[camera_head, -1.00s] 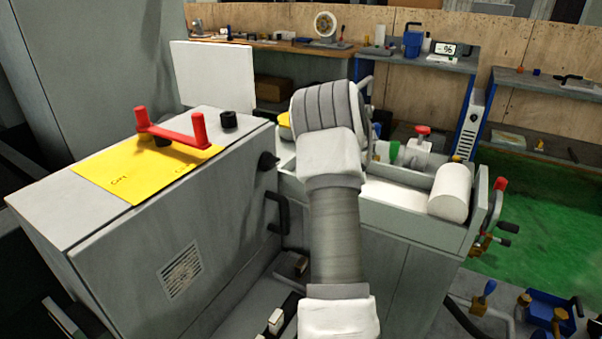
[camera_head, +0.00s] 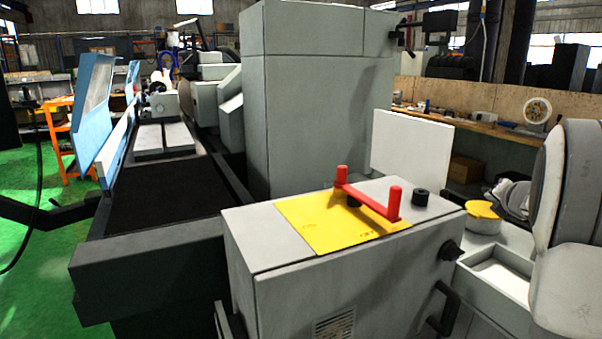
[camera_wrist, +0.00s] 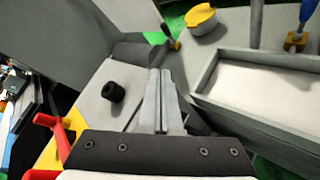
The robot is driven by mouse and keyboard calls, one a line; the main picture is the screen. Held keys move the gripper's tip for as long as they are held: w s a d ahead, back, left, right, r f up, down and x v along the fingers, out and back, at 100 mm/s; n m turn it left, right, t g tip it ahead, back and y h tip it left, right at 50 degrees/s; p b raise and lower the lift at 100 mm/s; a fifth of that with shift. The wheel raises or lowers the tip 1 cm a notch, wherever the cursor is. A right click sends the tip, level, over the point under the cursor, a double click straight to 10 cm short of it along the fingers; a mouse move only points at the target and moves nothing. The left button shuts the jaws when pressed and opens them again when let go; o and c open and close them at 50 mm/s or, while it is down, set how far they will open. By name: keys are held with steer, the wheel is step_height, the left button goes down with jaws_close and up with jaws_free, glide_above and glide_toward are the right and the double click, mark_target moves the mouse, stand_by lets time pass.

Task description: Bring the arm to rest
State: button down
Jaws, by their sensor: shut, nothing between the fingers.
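My arm (camera_head: 572,220) stands at the right edge of the head view, partly cut off by the frame. My gripper (camera_wrist: 160,78) shows in the wrist view with its two grey fingers together and nothing between them. The fingers hang over a light grey machine top, beside a black knob (camera_wrist: 113,92) and left of a shallow grey tray (camera_wrist: 262,90). I cannot tell from the wrist view whether the fingertips touch anything.
A grey cabinet (camera_head: 300,290) carries a yellow plate (camera_head: 318,222) with a red handle (camera_head: 370,200). A yellow-lidded container (camera_head: 482,210) stands near my arm. Green floor (camera_head: 30,270) is open at far left.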

steer(key=s+a+r+m+g+h, duration=0.2)
steer(key=s+a+r+m, duration=0.3)
steer(key=s+a+m, duration=0.65)
steer(key=s+a+f+m+g+y, duration=0.2)
steer(key=s+a+f+m, duration=0.15)
steer(key=s+a, duration=0.4)
steer(key=s+a+f+m+g+y+p, duration=0.1)
steer(key=s+a+f+m+y, duration=0.15)
steer(key=s+a+m, duration=0.4)
steer(key=s+a+f+m+g+y, duration=0.2)
steer(key=s+a+f+m, duration=0.15)
steer(key=s+a, duration=0.55)
step_height(320, 180, up, 12)
steer(key=w+p, duration=0.1)
steer(key=p, duration=1.1)
steer(key=shift+w+r+p, duration=0.25)
steer(key=shift+w+p, duration=0.1)
steer(key=shift+p, duration=0.05)
